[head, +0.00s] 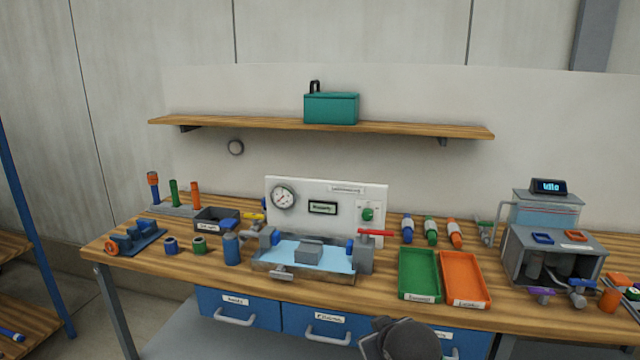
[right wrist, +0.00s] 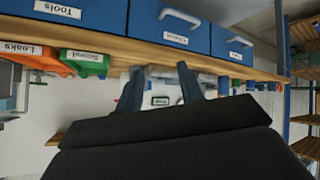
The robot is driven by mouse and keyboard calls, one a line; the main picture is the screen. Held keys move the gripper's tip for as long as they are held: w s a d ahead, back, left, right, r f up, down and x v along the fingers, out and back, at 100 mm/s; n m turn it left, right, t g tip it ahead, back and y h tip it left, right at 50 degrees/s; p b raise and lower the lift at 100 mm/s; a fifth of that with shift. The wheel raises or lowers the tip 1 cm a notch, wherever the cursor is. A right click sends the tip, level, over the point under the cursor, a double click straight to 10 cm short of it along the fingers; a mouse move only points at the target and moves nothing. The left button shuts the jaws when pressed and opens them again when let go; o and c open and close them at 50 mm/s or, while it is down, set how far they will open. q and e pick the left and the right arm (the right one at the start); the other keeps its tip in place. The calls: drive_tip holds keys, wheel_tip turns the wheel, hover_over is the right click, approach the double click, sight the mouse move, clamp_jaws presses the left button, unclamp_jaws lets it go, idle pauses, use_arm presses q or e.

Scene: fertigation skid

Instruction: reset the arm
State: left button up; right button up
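My right gripper (right wrist: 163,84) shows in the right wrist view, where the scene appears upside down. Its two blue-grey fingers stand apart with nothing between them, so it is open and empty. Beyond the fingers are the bench edge and the white gauge panel, which also shows in the head view (head: 325,240). In the head view a dark rounded part of my own arm shows at the bottom edge, in front of the blue drawers; its fingertips cannot be made out there. My left gripper is in neither view.
The wooden bench (head: 210,274) carries a water tray (head: 262,268) with valves, a green tray (head: 419,262), an orange tray (head: 462,266) and a grey machine (head: 520,262) at right. Blue drawers (head: 240,308) are below. A shelf (head: 230,122) holds a teal box (head: 331,109).

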drive_tip(key=s+d+f+m+g, duration=0.1)
drive_tip(key=s+f+g, duration=0.2)
drive_tip(key=s+f, duration=1.1)
drive_tip(key=s+d+f+m+g, duration=0.1)
drive_tip(key=s+f+g, duration=0.3)
drive_tip(key=s+f, duration=0.9)
drive_tip(key=s, duration=0.6)
drive_tip(key=shift+f+m+g, duration=0.3)
drive_tip(key=shift+f+m, duration=0.05)
drive_tip(key=shift+m, duration=0.05)
drive_tip(key=shift+w+d, duration=0.1)
